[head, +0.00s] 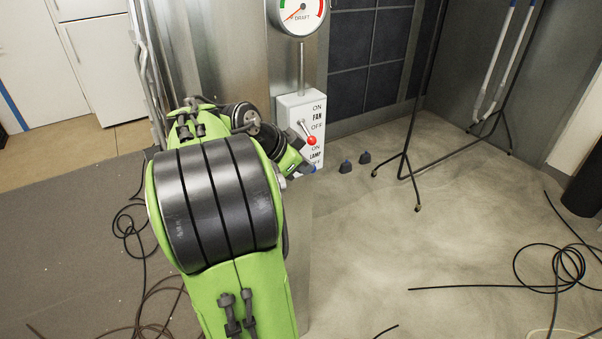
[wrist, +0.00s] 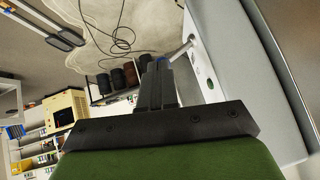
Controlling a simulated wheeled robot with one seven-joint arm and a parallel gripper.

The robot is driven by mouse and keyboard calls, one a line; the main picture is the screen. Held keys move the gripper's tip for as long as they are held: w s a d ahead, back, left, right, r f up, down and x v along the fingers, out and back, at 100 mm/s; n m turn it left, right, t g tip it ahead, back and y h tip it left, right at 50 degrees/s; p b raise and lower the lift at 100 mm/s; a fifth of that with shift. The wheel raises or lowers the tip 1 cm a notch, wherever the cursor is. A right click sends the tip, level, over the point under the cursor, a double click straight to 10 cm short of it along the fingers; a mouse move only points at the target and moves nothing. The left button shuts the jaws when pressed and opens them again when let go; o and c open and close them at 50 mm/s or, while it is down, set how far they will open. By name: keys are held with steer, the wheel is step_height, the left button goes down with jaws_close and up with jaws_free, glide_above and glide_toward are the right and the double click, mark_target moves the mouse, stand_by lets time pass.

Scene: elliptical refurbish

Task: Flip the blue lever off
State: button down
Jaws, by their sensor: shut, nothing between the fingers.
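The white switch box (head: 286,108) hangs on the metal post and carries FAN and LAMP labels, each with ON above OFF. The blue lever's knob (head: 313,168) is barely visible by the LAMP label, mostly hidden by my gripper (head: 304,166). In the wrist view, my gripper (wrist: 158,68) is shut and empty, with its fingertips close against the blue knob (wrist: 161,59). The lever's pale shaft (wrist: 181,50) runs from the knob to the box. I cannot tell whether fingertips and knob touch, or which way the lever is set.
The red FAN lever (head: 311,140) sticks out just above my gripper and points down toward OFF. A draft gauge (head: 301,14) is above the box. Cables (head: 555,265) and a black stand (head: 405,165) are on the floor to the right.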

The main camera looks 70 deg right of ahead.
steer(key=m+t+h+b, duration=0.1)
steer(key=b, duration=0.3)
steer(key=s+t+h+b, duration=0.1)
steer(key=b, duration=0.3)
steer(key=shift+a+f+m+h, duration=0.3)
steer(key=shift+a+f+m, duration=0.05)
steer(key=shift+m, duration=0.05)
